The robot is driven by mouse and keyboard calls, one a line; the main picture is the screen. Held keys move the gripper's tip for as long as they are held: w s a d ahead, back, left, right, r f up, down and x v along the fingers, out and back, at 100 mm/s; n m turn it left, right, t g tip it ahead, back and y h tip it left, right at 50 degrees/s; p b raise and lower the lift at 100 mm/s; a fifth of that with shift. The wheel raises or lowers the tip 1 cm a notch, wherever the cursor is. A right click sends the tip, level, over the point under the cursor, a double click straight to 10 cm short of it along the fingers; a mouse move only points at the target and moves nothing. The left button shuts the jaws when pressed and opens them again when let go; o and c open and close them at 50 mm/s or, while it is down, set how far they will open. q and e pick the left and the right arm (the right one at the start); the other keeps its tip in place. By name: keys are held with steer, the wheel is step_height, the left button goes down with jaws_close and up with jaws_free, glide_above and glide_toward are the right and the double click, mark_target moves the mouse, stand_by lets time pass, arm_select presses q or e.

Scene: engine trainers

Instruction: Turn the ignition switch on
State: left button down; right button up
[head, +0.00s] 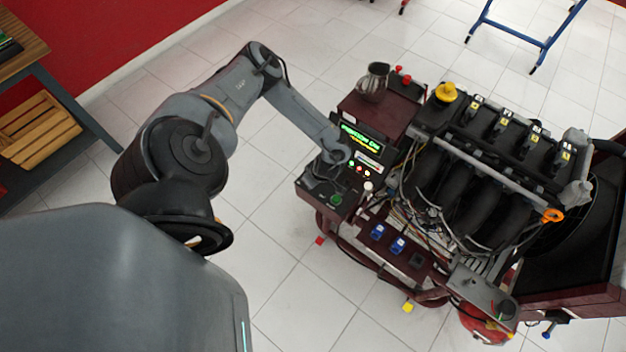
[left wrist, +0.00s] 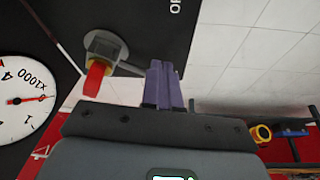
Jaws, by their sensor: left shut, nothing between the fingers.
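In the left wrist view my left gripper (left wrist: 164,84) is shut, its purple fingers together with nothing between them. Just left of the fingers is a switch with a grey round body, a yellow ring and a red part (left wrist: 97,70), on the dark panel (left wrist: 150,25). I cannot tell for sure that this is the ignition switch. The fingertips look close to it, and I cannot tell whether they touch. In the head view my left arm reaches the engine trainer's control panel (head: 322,190), where its wrist hides part of the panel. My right gripper is not in view.
A lit display (head: 360,136) with green and yellow text is on the panel. A tachometer (left wrist: 22,98) is at the left of the left wrist view. The engine (head: 500,150) with loose wires stands right of the panel. A metal jug (head: 373,82) stands behind it.

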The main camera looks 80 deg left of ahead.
arm_select(q)
steer(key=shift+a, duration=0.1)
stand_by(0.6)
steer(key=shift+s+r, duration=0.1)
steer(key=shift+r+p, duration=0.55)
steer(key=shift+p, duration=0.1)
steer(key=p+v, duration=0.7)
steer(key=v, duration=0.1)
steer(key=shift+d+r+p, duration=0.25)
steer(key=shift+d+p, duration=0.1)
steer(key=shift+d, duration=0.05)
